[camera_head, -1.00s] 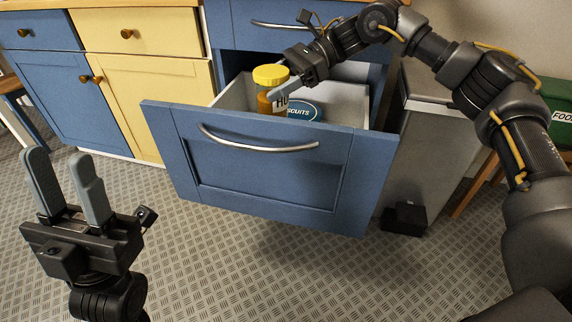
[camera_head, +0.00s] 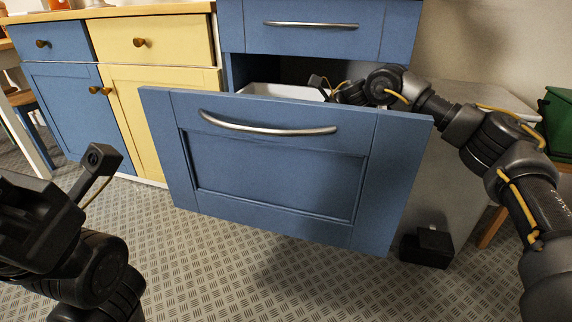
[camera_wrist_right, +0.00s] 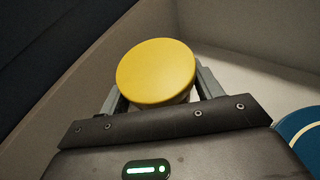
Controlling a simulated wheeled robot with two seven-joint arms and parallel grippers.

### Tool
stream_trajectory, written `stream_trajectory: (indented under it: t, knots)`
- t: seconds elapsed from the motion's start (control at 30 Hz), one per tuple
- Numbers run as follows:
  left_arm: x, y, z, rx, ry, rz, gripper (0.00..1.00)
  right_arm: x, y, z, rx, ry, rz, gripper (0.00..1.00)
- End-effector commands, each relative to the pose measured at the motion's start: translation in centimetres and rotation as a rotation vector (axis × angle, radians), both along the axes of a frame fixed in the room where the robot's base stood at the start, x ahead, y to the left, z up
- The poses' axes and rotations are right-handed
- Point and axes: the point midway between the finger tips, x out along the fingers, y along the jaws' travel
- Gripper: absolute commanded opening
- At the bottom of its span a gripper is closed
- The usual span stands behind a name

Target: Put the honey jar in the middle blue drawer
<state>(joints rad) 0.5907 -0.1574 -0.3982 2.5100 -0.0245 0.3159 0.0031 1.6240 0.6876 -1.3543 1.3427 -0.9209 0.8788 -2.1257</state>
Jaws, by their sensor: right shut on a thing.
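The honey jar shows in the right wrist view as a round yellow lid (camera_wrist_right: 155,72) between the two grey fingers of my right gripper (camera_wrist_right: 160,90), which is shut on it. The jar's body is mostly hidden below the lid. The jar is inside the open blue drawer (camera_head: 275,165), near pale inner walls; I cannot tell whether it touches the floor. In the head view the drawer's front hides the jar and the right fingers. My left gripper (camera_head: 30,220) is at the left edge, its fingers out of view.
A blue round-topped tin (camera_wrist_right: 302,135) lies to the right of the jar in the drawer. The blue drawer above (camera_head: 320,35) is shut. A grey bin (camera_head: 450,170) stands right of the drawer. Yellow and blue cabinets (camera_head: 150,110) stand left. The floor in front is clear.

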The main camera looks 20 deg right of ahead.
Motion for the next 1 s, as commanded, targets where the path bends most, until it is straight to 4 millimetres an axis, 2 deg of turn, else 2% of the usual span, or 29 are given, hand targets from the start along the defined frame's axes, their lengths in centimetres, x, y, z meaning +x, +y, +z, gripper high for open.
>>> stream_trajectory:
  t: [0.23,0.5,0.87,0.9,1.0]
  knots:
    - [-0.1,0.0,-0.1,-0.006,-0.004,-0.003,0.36,0.0,0.0,-0.7,0.002,-0.002,0.000,0.31]
    - [-0.2,0.2,-1.7,-0.017,-0.005,-0.008,0.36,0.0,0.0,-4.1,0.002,-0.003,0.001,0.31]
    - [-0.2,0.2,-1.5,-0.018,-0.004,-0.008,0.36,0.0,0.0,-4.2,0.001,-0.002,0.001,0.31]
    - [-0.2,0.2,-1.5,-0.018,-0.005,-0.008,0.36,0.0,0.0,-4.3,0.000,-0.001,0.000,0.67]
    - [-0.2,0.2,-1.5,-0.018,-0.005,-0.008,0.36,0.0,0.0,-4.3,0.000,-0.001,0.000,0.81]
